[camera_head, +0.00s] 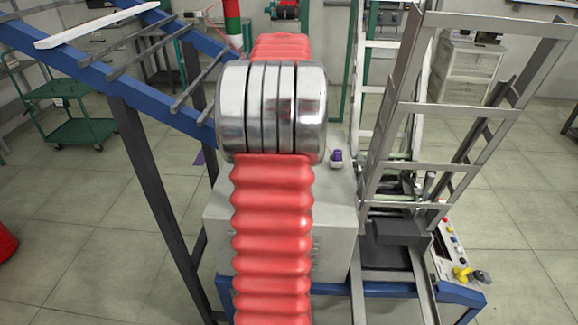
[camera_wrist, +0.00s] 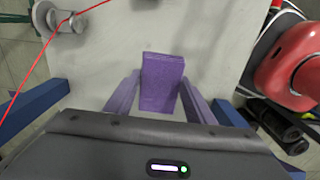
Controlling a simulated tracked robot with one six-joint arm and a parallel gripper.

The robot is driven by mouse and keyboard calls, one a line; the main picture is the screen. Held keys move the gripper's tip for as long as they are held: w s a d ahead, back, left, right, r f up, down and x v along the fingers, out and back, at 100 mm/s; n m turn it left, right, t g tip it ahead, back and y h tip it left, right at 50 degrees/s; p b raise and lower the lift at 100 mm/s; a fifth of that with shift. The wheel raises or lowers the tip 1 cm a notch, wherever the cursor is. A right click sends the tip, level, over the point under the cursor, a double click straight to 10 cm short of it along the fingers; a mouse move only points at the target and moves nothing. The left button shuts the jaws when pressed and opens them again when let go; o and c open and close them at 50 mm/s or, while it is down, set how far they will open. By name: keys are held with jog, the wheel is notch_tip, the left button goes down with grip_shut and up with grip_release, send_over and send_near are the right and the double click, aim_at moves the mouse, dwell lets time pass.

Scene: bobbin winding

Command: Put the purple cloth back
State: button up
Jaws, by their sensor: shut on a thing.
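The purple cloth (camera_wrist: 162,84) shows in the wrist view as a folded, flat-sided block, over a pale grey surface. My gripper (camera_wrist: 161,78) is shut on it, with one finger along its left edge and one along its right. The near end of the cloth reaches toward the dark gripper body. I cannot tell whether the cloth touches the surface below.
A pale machine housing (camera_head: 335,215) stands below my arm. A metal frame (camera_head: 400,110) rises at right, a sloping blue rail (camera_head: 95,75) at left. A red thread (camera_wrist: 38,72) crosses the wrist view's upper left, by a metal guide (camera_wrist: 60,19).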

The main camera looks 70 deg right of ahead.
jog(key=shift+f, duration=1.8)
jog(key=shift+f, duration=1.85)
jog(key=shift+f, duration=0.1)
jog(key=o, duration=1.4)
notch_tip(320, 180, up, 12)
jog(key=shift+r, duration=0.1)
